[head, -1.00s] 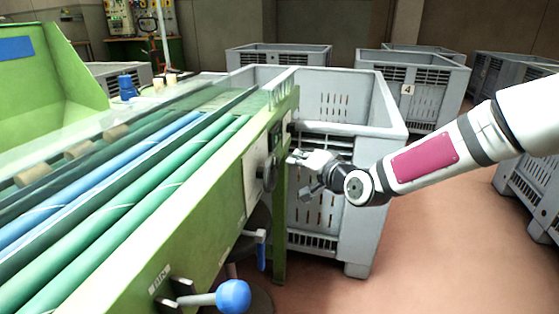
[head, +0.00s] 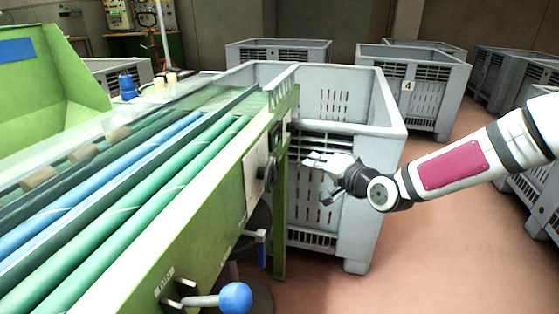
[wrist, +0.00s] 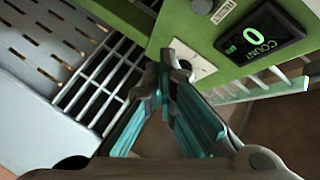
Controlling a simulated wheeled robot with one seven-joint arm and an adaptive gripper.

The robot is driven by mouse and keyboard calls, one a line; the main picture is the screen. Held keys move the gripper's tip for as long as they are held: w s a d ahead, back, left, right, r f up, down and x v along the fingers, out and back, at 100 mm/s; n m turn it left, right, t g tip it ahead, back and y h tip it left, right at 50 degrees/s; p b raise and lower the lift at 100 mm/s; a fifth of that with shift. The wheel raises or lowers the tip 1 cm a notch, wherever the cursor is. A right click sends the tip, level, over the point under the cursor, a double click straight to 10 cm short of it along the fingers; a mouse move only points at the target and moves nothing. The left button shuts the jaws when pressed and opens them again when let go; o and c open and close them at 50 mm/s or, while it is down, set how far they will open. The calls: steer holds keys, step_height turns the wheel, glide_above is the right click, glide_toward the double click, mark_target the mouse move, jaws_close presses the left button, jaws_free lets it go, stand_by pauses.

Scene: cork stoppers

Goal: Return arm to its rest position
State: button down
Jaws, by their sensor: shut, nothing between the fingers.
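My gripper (head: 325,178) is shut and empty, to the right of the green machine's front panel and in front of a grey crate in the head view. In the wrist view my gripper (wrist: 166,65) shows its two teal-lined fingers brought together at the tips. The tips overlap a pale plate with a round knob (wrist: 183,68) on the machine in that view. My arm extends from the right edge of the head view, and its rest position is not marked in either view.
The green machine (head: 200,235) with blue and green rollers fills the left, with cork stoppers (head: 85,152) on it. A blue-ball lever (head: 235,297) sticks out in front. A grey crate (head: 385,140) stands behind my gripper. Open floor (head: 440,255) lies right. The wrist view shows a counter reading 0 (wrist: 262,40).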

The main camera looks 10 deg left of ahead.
steer(key=s+d+r+n+g+h, duration=0.25)
steer(key=s+d+g+h, duration=0.6)
steer(key=s+d, duration=1.3)
steer(key=s+d+r+g+h, duration=0.1)
steer(key=s+d+r, duration=0.1)
steer(key=s, duration=1.2)
steer(key=s+d+r+g+h, duration=0.1)
steer(key=s+d+r, duration=0.1)
steer(key=s, duration=1.2)
step_height(320, 180, up, 33)
steer(key=t+p, duration=0.3)
steer(key=p, duration=2.8)
steer(key=shift+w+r+t+p, duration=0.15)
steer(key=shift+w+t+p, duration=0.1)
steer(key=shift+t+p, duration=0.15)
